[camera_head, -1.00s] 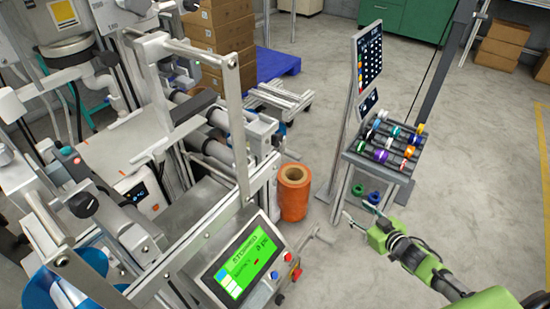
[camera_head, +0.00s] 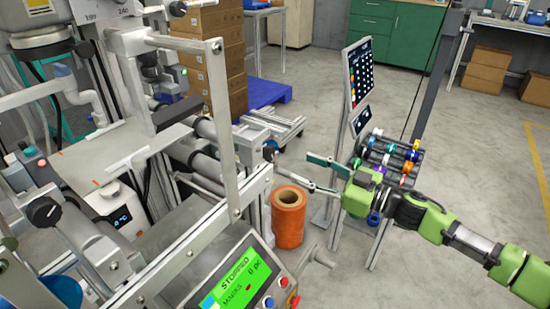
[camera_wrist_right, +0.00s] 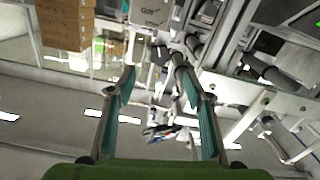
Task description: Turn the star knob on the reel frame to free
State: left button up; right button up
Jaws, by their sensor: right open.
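The metal reel frame (camera_head: 225,130) fills the left and middle of the head view. A small dark knob-like part (camera_head: 269,153) sits on its right side; I cannot make out a star shape. A larger black round knob (camera_head: 45,212) is at the far left. My right gripper (camera_head: 309,173) is open and empty, its fingers pointing left at the frame, apart from the dark part in the picture. In the right wrist view my gripper (camera_wrist_right: 160,85) shows two teal-padded fingers spread wide, with rollers and frame bars beyond. My left gripper is out of view.
A rack of coloured reels (camera_head: 400,150) and a sign panel (camera_head: 359,72) stand behind my right arm. A control panel (camera_head: 240,280) reading STOPPED is at the front. Open floor lies at right.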

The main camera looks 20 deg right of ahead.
aim_at(272, 155)
jog(key=x, duration=1)
jog(key=shift+w+a, duration=0.1)
jog(key=shift+w, duration=0.05)
jog(key=c, duration=1.1)
